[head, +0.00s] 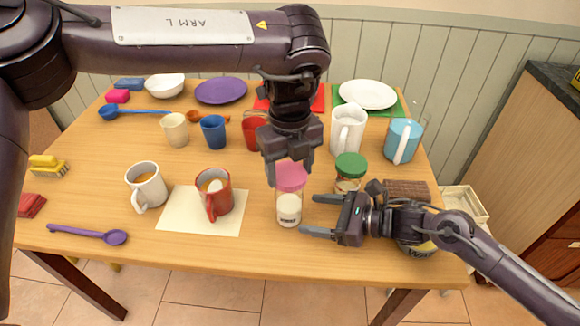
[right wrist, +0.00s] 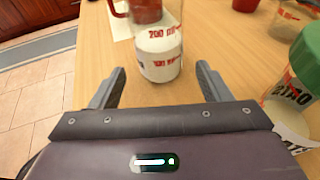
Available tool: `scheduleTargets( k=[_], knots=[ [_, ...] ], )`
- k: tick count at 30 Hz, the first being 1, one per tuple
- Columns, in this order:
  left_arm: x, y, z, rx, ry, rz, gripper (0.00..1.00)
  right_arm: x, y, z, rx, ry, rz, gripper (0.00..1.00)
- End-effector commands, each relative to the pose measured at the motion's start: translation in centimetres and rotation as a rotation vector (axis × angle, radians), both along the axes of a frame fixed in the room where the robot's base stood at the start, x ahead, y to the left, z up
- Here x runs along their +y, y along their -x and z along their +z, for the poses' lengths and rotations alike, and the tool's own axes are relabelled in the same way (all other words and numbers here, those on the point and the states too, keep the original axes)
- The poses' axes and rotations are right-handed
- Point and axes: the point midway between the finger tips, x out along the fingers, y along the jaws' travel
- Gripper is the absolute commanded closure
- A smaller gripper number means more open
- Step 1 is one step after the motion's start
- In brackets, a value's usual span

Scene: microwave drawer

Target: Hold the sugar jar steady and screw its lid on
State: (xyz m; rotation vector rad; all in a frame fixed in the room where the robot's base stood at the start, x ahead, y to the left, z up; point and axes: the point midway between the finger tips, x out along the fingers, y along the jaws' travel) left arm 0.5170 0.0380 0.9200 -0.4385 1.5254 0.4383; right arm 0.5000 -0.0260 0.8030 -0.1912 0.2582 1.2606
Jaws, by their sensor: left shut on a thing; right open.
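The sugar jar (head: 289,211) stands upright near the front middle of the table, clear with white contents and a label. It also shows in the right wrist view (right wrist: 160,58), its top cut off. My left gripper (head: 288,172) comes from above and is shut on the pink lid (head: 291,181), at the jar's mouth. I cannot tell whether the lid touches the rim or is threaded. My right gripper (head: 318,216) is open and empty, just right of the jar. In the right wrist view its fingers (right wrist: 158,82) point towards the jar, which lies ahead between them.
A green-lidded jar (head: 350,172) stands close behind my right gripper. A red mug (head: 216,203) on a paper sheet (head: 177,220) stands left of the jar. A white pitcher (head: 347,133) stands behind.

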Motion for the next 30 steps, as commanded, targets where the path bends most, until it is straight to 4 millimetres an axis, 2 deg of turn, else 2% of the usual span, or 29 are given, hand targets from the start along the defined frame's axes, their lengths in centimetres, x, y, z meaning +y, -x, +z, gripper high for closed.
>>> scheduleTargets(
  k=[6,12,25,26,30],
  knots=[
    [0.0,0.0,0.0,0.0,0.0,0.0,0.6,3.0,-0.9,-0.9,0.001,-0.002,0.001,0.29],
    [0.0,0.0,0.0,0.0,0.0,0.0,0.6,4.8,-1.5,-1.5,0.0,-0.001,0.001,0.29],
    [0.0,0.0,0.0,0.0,0.0,0.0,0.6,5.5,-1.7,-1.8,0.0,0.0,0.0,0.29],
    [0.0,0.0,0.0,0.0,0.0,0.0,0.6,5.5,-1.7,-1.7,0.0,0.0,0.0,0.3],
    [0.0,0.0,0.0,0.0,0.0,0.0,0.6,5.5,-1.7,-1.7,0.001,0.0,0.0,0.49]
  ],
)
